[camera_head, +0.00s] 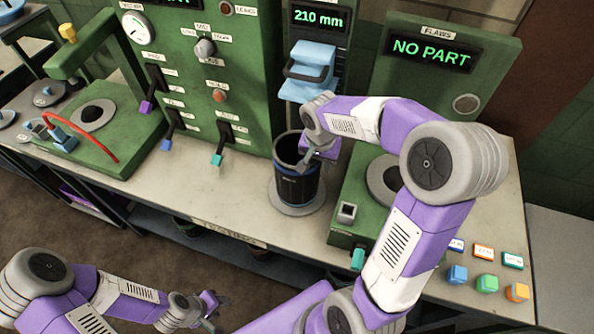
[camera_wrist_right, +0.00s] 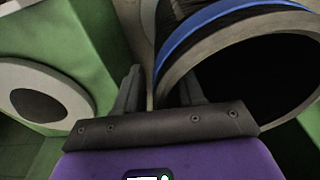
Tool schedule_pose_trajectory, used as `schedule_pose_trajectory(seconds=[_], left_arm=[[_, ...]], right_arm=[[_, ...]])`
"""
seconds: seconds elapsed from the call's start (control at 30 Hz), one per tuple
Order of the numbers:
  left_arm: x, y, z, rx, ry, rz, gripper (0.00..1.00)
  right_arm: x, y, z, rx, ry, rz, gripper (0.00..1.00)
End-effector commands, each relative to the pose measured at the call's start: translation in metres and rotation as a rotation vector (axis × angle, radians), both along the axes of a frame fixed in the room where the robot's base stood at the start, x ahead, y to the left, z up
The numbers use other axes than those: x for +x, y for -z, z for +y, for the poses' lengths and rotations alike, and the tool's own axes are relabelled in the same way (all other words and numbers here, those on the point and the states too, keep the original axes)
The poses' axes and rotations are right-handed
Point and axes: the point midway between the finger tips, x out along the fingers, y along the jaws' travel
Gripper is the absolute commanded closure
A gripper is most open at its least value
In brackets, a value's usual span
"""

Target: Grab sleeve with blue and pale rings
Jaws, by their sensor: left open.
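A dark sleeve (camera_head: 297,188) stands upright on a round grey plate (camera_head: 283,208) on the bench. The sleeve (camera_wrist_right: 200,38) shows a blue band and a pale rim around its dark opening in the right wrist view. My right gripper (camera_head: 304,163) is at the sleeve's top rim on its right side. In the wrist view its fingers (camera_wrist_right: 160,92) are apart, with the rim passing between them; contact cannot be told. My left gripper (camera_head: 214,306) is open and empty, low in front of the bench.
A green machine with a round plate (camera_head: 383,178) stands right of the sleeve. A blue clamp-like block (camera_head: 312,65) hangs above, under a "210 mm" display. Levers line the green panel (camera_head: 238,75) to the left. Coloured blocks (camera_head: 487,283) sit at the bench's right.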

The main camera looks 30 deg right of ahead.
Motion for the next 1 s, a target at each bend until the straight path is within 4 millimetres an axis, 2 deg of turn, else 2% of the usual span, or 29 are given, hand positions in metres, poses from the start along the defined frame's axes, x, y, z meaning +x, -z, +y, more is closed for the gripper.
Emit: schedule_pose_trajectory(seconds=[0.23,0.4,0.5,1.0], left_arm=[[-0.0001,0.0000,0.0000,0.000,0.000,0.000,0.57],[-0.0001,0.0000,0.0001,0.000,0.000,0.000,0.57],[-0.0001,0.0000,0.0001,0.000,0.000,0.000,0.57],[-0.0001,0.0000,0.0000,0.000,0.000,0.000,0.57]], right_arm=[[-0.0002,0.0019,-0.0002,0.000,0.001,0.000,0.62],[-0.0001,0.0017,-0.0001,0.000,0.001,0.000,0.88],[-0.0002,0.0016,-0.0001,0.000,0.001,0.000,1.00],[0.0000,0.0014,-0.0001,0.000,0.001,0.000,1.00]])
